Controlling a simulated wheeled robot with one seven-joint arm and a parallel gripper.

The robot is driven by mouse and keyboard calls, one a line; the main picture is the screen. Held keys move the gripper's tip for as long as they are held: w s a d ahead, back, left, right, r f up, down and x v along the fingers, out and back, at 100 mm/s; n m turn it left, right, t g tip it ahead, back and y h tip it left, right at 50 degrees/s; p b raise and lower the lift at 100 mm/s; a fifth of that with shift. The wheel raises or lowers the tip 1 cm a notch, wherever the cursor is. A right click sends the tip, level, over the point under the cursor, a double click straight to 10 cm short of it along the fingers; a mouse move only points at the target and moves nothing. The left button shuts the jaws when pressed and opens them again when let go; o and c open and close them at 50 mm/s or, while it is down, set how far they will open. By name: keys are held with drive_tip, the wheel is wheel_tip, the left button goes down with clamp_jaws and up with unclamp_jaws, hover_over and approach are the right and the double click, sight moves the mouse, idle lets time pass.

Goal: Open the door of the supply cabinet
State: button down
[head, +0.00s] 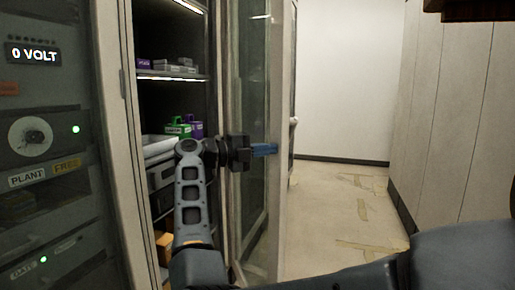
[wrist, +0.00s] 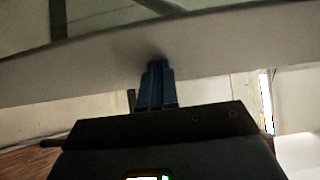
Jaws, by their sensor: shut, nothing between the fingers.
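The supply cabinet (head: 143,110) is at the left of the head view, with its lit shelves showing. Its glass door (head: 257,90) stands swung out, with a pale frame (head: 286,75) along its outer edge. A small pale knob-like part (head: 294,121) shows at that edge. My gripper (head: 270,150) is shut and empty, its blue fingers in front of the door's frame on the side facing the shelves. In the wrist view the shut fingertips (wrist: 158,68) meet the pale door frame (wrist: 225,45), with a dark shadow there; they seem to touch it.
Shelves hold green and purple boxes (head: 180,130) and grey items. A dark equipment rack (head: 50,150) stands at the near left. Right of the door, the floor (head: 335,215) with tape marks is clear, up to a panelled wall (head: 450,120).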

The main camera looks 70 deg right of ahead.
drive_tip(key=s+d+n+t+h+p, duration=0.5)
drive_tip(key=s+d+p, duration=0.6)
drive_tip(key=s+d, duration=0.55)
drive_tip(key=s+d+n+t+b, duration=0.1)
drive_tip(key=s+d+t, duration=0.3)
drive_tip(key=d, duration=2)
drive_tip(key=shift+n+b, duration=0.3)
drive_tip(key=shift+b, duration=0.6)
drive_tip(key=shift+s, duration=0.1)
